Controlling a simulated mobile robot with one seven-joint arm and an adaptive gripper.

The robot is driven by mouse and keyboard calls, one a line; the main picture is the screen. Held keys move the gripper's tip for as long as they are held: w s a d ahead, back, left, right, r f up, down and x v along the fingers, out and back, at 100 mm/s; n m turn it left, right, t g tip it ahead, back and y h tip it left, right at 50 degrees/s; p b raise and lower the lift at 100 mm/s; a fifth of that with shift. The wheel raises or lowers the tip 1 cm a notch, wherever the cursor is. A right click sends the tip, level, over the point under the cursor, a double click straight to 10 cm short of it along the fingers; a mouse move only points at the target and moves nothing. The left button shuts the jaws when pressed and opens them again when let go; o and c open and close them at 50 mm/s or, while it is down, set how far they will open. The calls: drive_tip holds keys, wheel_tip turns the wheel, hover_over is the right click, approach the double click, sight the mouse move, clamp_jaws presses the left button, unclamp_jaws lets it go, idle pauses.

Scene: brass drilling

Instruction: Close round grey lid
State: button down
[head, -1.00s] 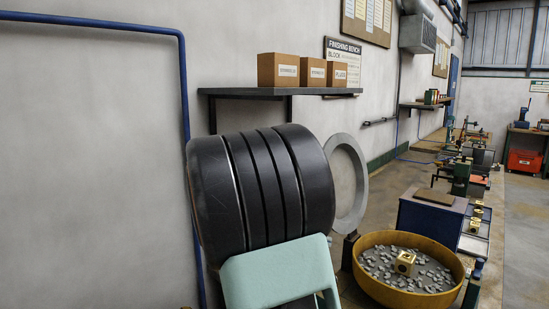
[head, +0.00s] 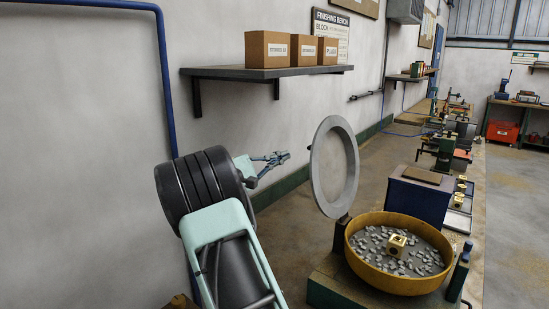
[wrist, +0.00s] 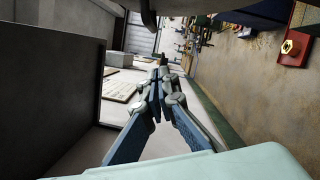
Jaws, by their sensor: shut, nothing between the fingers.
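The bowl is open on top and holds grey chips and a brass block (head: 397,243). My gripper (head: 285,157) is left of the lid, apart from it, at about the height of the lid's middle. Its fingers are closed and empty, and they also show in the wrist view (wrist: 162,66).
A wall shelf (head: 265,72) with three cardboard boxes (head: 268,50) hangs above my arm. A blue box-shaped stand (head: 418,197) is behind the bowl. A dark green post (head: 459,270) stands at the bowl's right. The floor between wall and lid looks clear.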

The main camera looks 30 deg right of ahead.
drive_tip(key=s+d+r+p, duration=0.2)
drive_tip(key=d, duration=0.3)
drive_tip(key=shift+s+d, duration=0.3)
drive_tip(key=shift+s, duration=0.05)
drive_tip(key=shift+r, duration=0.1)
